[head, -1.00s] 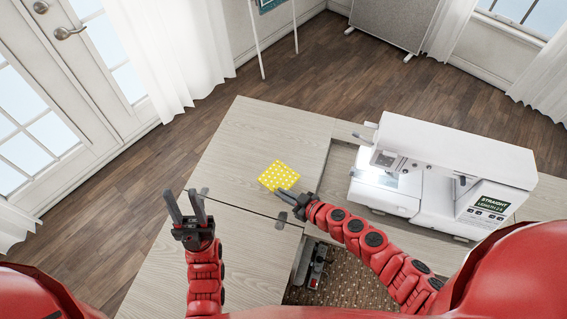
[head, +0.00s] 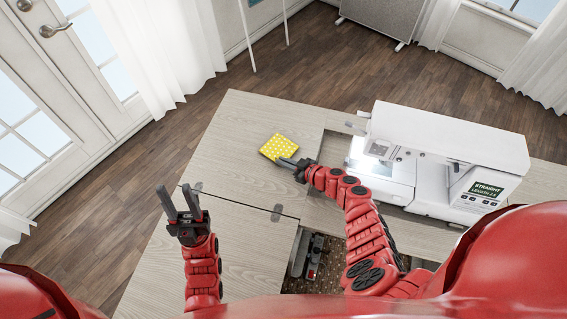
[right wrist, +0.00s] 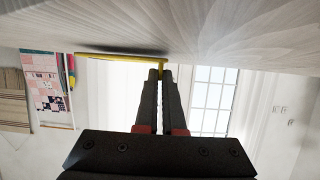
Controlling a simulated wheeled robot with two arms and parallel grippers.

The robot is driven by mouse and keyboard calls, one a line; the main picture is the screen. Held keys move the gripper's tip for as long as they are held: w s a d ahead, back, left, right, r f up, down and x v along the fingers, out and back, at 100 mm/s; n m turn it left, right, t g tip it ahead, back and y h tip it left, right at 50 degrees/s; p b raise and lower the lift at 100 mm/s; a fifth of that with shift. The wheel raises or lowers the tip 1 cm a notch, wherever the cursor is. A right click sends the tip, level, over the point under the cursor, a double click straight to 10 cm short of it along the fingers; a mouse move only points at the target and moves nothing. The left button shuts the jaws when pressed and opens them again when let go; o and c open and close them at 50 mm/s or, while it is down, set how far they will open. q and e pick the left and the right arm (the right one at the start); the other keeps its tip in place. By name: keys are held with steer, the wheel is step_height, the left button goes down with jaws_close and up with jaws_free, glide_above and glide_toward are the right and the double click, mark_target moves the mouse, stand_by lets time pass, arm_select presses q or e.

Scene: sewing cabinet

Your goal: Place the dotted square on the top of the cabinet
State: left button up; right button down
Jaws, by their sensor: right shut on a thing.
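The dotted square (head: 278,147) is yellow with white dots and is over the light wood top of the cabinet (head: 240,125). My right gripper (head: 291,162) is shut on its near right edge. In the right wrist view the square (right wrist: 120,57) shows edge-on as a thin yellow strip, very close to the wood surface, with its end between the fingertips (right wrist: 162,74). I cannot tell whether all of it touches the wood. My left gripper (head: 182,205) is open and empty, over the left side of the cabinet.
A white sewing machine (head: 435,160) stands on the right of the cabinet, beside my right arm. An open compartment (head: 325,262) with metal parts lies in front. Hinges (head: 277,212) mark the seam between the wood panels. The wood left of the square is clear.

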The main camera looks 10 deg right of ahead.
steer(key=shift+a+f, duration=0.15)
steer(key=shift+f, duration=0.05)
steer(key=shift+f, duration=0.1)
steer(key=c, duration=1.5)
jaws_free()
steer(key=shift+f, duration=0.15)
steer(key=o, duration=0.5)
